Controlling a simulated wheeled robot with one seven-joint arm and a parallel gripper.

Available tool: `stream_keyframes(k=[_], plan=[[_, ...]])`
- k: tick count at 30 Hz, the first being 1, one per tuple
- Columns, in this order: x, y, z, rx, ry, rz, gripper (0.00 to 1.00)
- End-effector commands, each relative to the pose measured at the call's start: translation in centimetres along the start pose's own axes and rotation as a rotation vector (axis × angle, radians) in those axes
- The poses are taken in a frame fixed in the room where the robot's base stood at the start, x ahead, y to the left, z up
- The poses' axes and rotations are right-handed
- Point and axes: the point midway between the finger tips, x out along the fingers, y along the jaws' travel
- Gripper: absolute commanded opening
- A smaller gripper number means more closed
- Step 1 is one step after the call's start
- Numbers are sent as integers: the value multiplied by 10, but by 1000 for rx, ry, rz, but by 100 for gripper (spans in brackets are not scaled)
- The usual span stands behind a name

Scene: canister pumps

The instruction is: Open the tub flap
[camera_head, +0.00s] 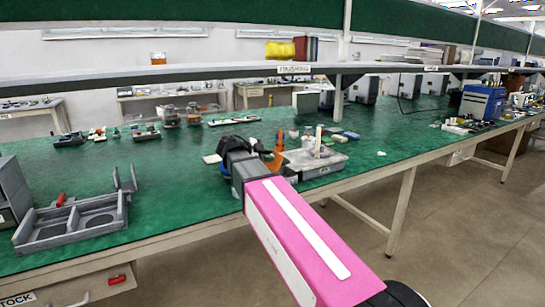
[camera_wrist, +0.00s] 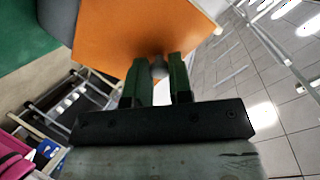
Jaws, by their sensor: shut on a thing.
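In the wrist view, my gripper (camera_wrist: 158,66) has its two green fingers closed around a small grey knob (camera_wrist: 158,70). The knob sits against a flat orange panel (camera_wrist: 125,38), which looks like the flap. The panel fills the top middle of that view, tilted. In the head view, an orange piece (camera_head: 277,155) stands up just beyond the end of my arm, beside a translucent tub (camera_head: 322,168). My wrist and arm hide the fingertips and part of the tub's left side there. I cannot tell the flap's hinge or opening angle.
The green bench (camera_head: 185,190) carries a grey tray with round recesses (camera_head: 118,217) at the left and a red-handled item (camera_head: 60,199). A shelf (camera_head: 200,75) runs above the bench. A blue box (camera_head: 482,103) stands at the right. Bare bench lies left of my arm.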

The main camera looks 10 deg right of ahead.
Motion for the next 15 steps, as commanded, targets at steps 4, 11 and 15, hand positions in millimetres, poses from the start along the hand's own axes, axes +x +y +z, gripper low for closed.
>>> stream_keyframes(k=[4,11,15], plan=[[-11,5,5,-3,98,-100,0],[-24,12,12,-2,234,-234,0],[-30,16,16,-2,298,-298,0]])
